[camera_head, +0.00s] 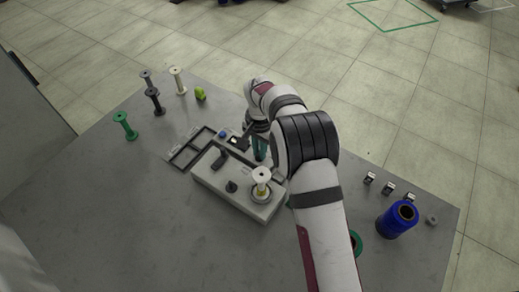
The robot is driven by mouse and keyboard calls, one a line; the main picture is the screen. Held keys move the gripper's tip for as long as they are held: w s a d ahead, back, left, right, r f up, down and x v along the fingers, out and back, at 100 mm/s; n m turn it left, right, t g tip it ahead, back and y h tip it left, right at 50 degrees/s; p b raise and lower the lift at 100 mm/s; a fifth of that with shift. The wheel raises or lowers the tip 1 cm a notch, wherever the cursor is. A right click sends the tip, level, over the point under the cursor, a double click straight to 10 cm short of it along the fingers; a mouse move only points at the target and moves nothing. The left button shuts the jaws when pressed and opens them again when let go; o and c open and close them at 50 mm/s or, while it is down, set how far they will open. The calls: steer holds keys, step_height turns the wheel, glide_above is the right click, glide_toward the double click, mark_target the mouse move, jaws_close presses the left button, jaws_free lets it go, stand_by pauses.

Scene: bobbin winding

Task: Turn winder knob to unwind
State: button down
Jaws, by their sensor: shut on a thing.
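The winder (205,176) is a light grey box on the table, left of my arm. A small black knob (231,187) stands on its top, with nothing touching it. A black upright part (218,158) stands farther back on the box. A cream spool with yellow at its base (262,177) stands upright on a round seat at the box's right end. My gripper (259,150) points down at the far side of the winder, behind the cream spool. It is shut on a small teal upright piece; my arm hides part of it, and I cannot tell whether it belongs to the winder.
A dark compartment tray (183,153) lies behind the winder. The front left table is clear.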

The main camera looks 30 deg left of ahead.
stand_by(0.4)
steer(key=n, duration=0.4)
steer(key=shift+n, duration=0.3)
steer(key=n, duration=0.4)
steer(key=shift+n, duration=0.3)
steer(key=c, duration=0.9)
jaws_free()
step_height(320, 180, up, 16)
steer(key=shift+f, duration=0.1)
